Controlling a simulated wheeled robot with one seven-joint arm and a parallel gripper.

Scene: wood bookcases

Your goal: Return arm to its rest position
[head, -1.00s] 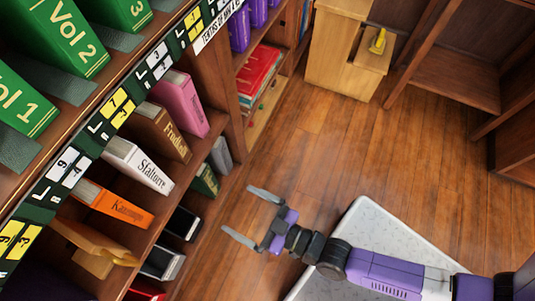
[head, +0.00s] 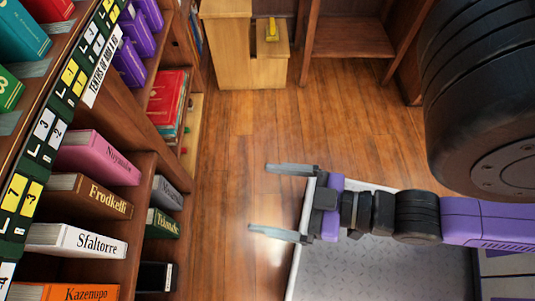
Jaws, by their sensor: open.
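My gripper (head: 285,201) is in the lower middle of the head view. Its two grey fingers are spread wide and point left toward the bookcase, with nothing between them. It hangs over the wood floor, by the left edge of my grey base plate. My purple and black arm (head: 415,216) stretches from the right side to the gripper. A large black rounded arm part fills the upper right and hides what lies behind it.
A bookcase (head: 112,108) runs along the left with upright books, including a pink book (head: 98,158) and a white book (head: 75,241). Red books (head: 167,98) lie stacked farther back. A light wood cabinet (head: 228,55) with a yellow object (head: 271,30) stands at the back. The wood floor (head: 235,150) between is clear.

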